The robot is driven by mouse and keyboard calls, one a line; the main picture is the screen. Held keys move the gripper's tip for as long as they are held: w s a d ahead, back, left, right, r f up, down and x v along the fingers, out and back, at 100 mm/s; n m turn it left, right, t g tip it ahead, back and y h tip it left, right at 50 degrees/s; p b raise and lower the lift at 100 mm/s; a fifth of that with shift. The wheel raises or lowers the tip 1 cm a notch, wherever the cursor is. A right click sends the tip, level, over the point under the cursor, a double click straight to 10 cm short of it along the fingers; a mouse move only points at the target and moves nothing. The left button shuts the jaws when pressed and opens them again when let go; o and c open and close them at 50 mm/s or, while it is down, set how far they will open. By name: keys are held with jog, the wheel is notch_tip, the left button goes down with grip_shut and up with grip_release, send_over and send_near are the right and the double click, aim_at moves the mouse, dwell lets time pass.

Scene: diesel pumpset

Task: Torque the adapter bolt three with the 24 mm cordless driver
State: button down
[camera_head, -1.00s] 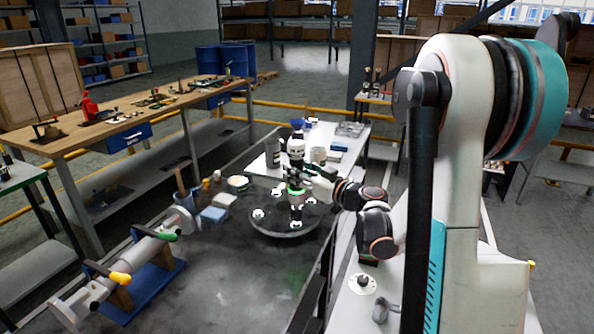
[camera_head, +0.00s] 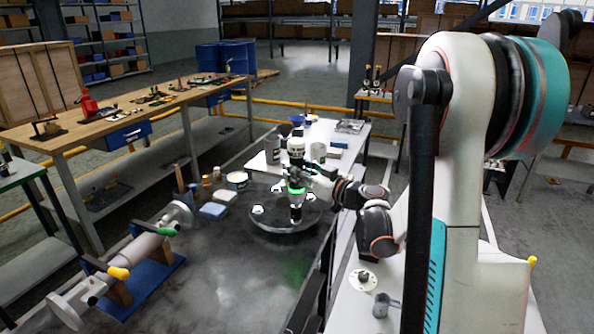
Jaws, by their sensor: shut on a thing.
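The adapter appears as a dark round plate (camera_head: 272,226) lying on the dark bench top, with a few bright bolt-like spots (camera_head: 257,210) around it. My gripper (camera_head: 296,199) is below a green-lit ring at the end of my arm, over the plate's middle to right part. It is shut on a dark upright tool, which I take to be the cordless driver (camera_head: 296,213). The driver's lower end is at or just above the plate; contact cannot be told. The bolt under it is hidden, and bolt three cannot be singled out.
A cylindrical fixture with yellow and green handles (camera_head: 150,247) stands on the left of the bench. Bottles, a tub (camera_head: 237,180) and blue-white pads (camera_head: 213,210) lie behind the plate. The bench front (camera_head: 250,290) is clear.

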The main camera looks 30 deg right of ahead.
jog(key=shift+f+b, duration=0.7)
dwell(2.6)
